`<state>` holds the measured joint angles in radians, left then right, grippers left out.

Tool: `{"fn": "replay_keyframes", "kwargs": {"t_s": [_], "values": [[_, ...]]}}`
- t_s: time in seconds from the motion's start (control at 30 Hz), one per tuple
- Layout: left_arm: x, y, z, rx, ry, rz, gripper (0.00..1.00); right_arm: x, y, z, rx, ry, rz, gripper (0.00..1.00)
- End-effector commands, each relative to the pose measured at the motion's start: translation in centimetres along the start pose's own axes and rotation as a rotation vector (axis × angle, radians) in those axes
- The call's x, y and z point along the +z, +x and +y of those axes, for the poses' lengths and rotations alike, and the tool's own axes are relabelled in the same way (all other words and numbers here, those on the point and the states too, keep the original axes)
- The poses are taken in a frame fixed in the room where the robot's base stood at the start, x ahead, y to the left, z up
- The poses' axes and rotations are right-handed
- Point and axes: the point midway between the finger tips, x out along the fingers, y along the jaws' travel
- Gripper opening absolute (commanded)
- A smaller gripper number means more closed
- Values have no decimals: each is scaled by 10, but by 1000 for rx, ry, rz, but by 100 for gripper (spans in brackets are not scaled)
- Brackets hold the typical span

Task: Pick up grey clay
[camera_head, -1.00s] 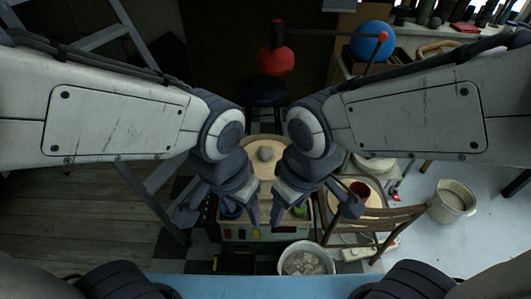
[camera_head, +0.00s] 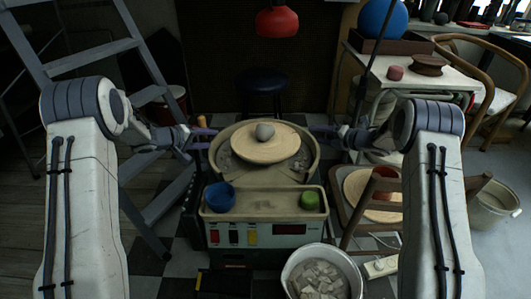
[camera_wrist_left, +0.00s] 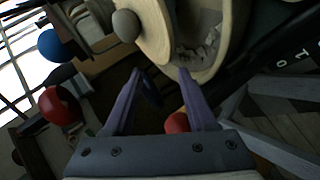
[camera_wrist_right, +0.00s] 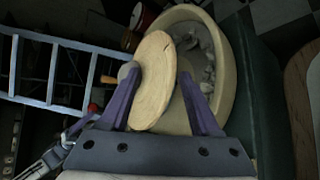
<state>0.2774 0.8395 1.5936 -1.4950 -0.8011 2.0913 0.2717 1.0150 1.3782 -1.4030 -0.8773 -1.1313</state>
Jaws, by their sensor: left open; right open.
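A round lump of grey clay (camera_head: 264,131) sits on the pale wooden disc (camera_head: 262,151) of the pottery wheel, near its middle. My left gripper (camera_head: 205,132) is open and empty to the left of the wheel. My right gripper (camera_head: 325,132) is open and empty to the right of it. In the left wrist view the clay (camera_wrist_left: 126,24) shows beyond the left finger's tip, apart from it. In the right wrist view the clay (camera_wrist_right: 126,70) shows beside the disc, partly hidden behind a finger. Neither gripper touches the clay.
The wheel's basin rim (camera_head: 225,168) surrounds the disc. A white bucket of pieces (camera_head: 321,276) is at the front right. A ladder (camera_head: 90,55) stands left, a wooden chair (camera_head: 375,200) right.

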Motion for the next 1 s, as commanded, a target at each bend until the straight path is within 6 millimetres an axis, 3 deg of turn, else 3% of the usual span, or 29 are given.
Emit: {"fn": "replay_keyframes", "kwargs": {"t_s": [0.03,0.1,0.57,1.0], "values": [[2,4,-16,8,-26,-16,57,-3,1,-18,11,-25,15,64],[3,3,-23,15,-49,-35,57,-5,0,-25,22,-50,31,64],[4,8,-24,18,-61,-45,57,-7,6,-26,28,-60,41,64],[9,82,-23,18,-60,-46,57,-10,79,-24,29,-61,41,64]]}}
